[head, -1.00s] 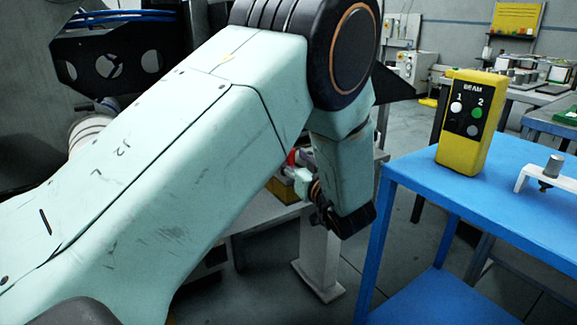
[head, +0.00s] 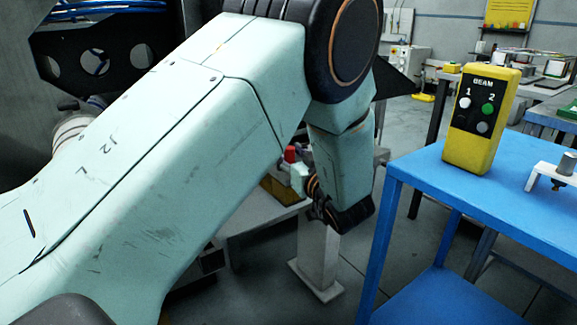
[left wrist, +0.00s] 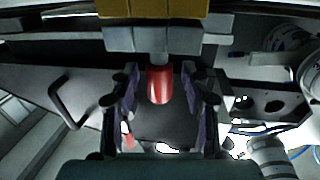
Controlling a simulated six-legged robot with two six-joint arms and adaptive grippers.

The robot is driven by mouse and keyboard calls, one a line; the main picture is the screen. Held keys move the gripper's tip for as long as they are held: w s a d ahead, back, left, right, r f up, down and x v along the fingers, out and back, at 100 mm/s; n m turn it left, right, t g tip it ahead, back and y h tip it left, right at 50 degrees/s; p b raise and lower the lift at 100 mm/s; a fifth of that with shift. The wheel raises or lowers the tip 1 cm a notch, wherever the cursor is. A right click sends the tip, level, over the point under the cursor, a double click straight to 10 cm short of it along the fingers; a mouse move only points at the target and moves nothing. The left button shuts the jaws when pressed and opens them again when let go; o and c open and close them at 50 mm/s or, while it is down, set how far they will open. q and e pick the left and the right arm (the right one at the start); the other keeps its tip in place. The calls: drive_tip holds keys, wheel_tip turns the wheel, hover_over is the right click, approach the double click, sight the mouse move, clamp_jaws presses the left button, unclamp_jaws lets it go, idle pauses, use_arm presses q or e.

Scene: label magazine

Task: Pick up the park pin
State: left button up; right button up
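A red cylindrical grip on a short grey shaft, which looks like the park pin (left wrist: 160,85), shows in the left wrist view below a grey block and a yellow block (left wrist: 152,8). My left gripper (left wrist: 160,92) is open, with one finger on each side of the red grip and a visible gap on both sides. In the head view my left arm comes in from the left and hides much of this area. A red part (head: 290,154) shows just past the arm, beside the dark gripper (head: 318,200). My right gripper is not in view.
A blue table (head: 425,195) stands at the right. On it are a yellow box marked BEAM (head: 482,120) with buttons and a white bracket (head: 548,178) holding a grey-topped part. A black handle (left wrist: 68,105) is at the left in the wrist view. Open floor lies between the benches.

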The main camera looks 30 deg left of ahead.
use_arm(q)
drive_tip(key=shift+s, duration=0.15)
drive_tip(key=shift+c, duration=0.8)
drive_tip(key=shift+w+f, duration=0.1)
drive_tip(key=shift+w, duration=0.1)
drive_tip(key=c, duration=0.4)
clamp_jaws()
